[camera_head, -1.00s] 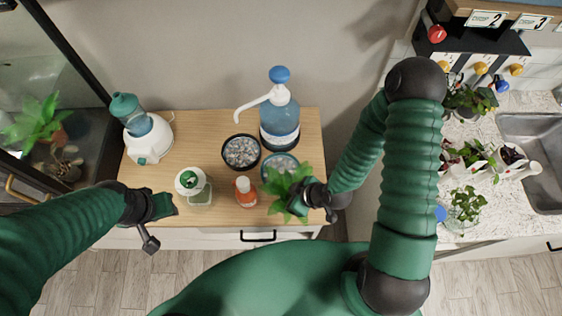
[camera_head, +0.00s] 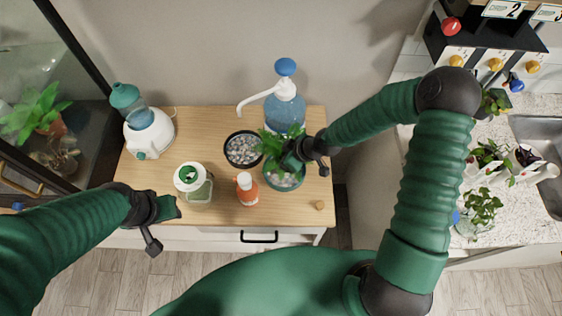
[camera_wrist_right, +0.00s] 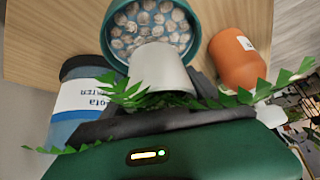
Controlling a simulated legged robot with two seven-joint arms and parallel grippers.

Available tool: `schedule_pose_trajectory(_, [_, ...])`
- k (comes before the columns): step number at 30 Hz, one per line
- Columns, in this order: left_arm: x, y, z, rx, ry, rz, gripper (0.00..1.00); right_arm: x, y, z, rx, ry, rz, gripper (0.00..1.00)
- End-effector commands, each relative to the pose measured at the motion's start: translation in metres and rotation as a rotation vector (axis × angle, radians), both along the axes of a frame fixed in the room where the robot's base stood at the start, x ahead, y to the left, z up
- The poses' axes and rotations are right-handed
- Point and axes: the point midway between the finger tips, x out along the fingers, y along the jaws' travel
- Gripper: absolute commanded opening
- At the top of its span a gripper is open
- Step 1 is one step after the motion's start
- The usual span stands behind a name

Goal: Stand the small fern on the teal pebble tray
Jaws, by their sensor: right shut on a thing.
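The small fern (camera_head: 270,146) has green fronds and a pale grey pot, seen in the right wrist view (camera_wrist_right: 160,68). I cannot tell whether the pot touches the tray. My left gripper (camera_head: 168,208) is empty near the cabinet's front left edge; its finger gap is unclear.
An orange spray bottle (camera_head: 246,189) and a green-lidded jar (camera_head: 193,183) stand in front. A blue water dispenser (camera_head: 284,108) stands close behind.

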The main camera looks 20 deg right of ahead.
Motion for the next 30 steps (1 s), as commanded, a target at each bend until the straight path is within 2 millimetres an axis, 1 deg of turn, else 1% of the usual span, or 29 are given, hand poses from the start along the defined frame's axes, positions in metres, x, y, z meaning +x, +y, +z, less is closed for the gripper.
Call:
schedule_pose_trajectory(2, [0.000, 0.000, 0.001, 0.000, 0.000, 0.000, 0.36, 0.005, 0.000, -0.003, 0.002, 0.000, 0.000, 0.16])
schedule_pose_trajectory(6, [0.000, 0.000, 0.003, 0.000, 0.000, 0.000, 0.36, 0.004, 0.000, -0.028, 0.003, 0.003, 0.000, 0.16])
schedule_pose_trajectory(8, [0.000, 0.000, 0.003, 0.000, 0.000, 0.000, 0.36, 0.004, 0.000, -0.034, 0.001, 0.003, 0.001, 0.16])
schedule_pose_trajectory(17, [0.000, 0.000, 0.001, 0.000, 0.000, 0.000, 0.36, 0.005, -0.001, -0.038, 0.000, -0.001, -0.001, 0.16])
schedule_pose_trajectory(18, [0.000, 0.000, 0.002, 0.000, 0.000, 0.000, 0.36, 0.005, -0.001, -0.038, 0.000, 0.000, 0.000, 0.75])
schedule_pose_trajectory(22, [0.000, 0.000, 0.002, 0.000, 0.000, 0.000, 0.36, 0.005, -0.001, -0.037, -0.001, -0.001, -0.001, 0.92])
schedule_pose_trajectory(27, [0.000, 0.000, 0.002, 0.000, 0.000, 0.000, 0.36, 0.005, -0.002, -0.037, -0.001, -0.001, -0.001, 0.92])
schedule_pose_trajectory(30, [0.000, 0.000, 0.003, 0.000, 0.000, 0.000, 0.36, 0.004, -0.003, -0.032, 0.000, -0.002, -0.002, 0.92])
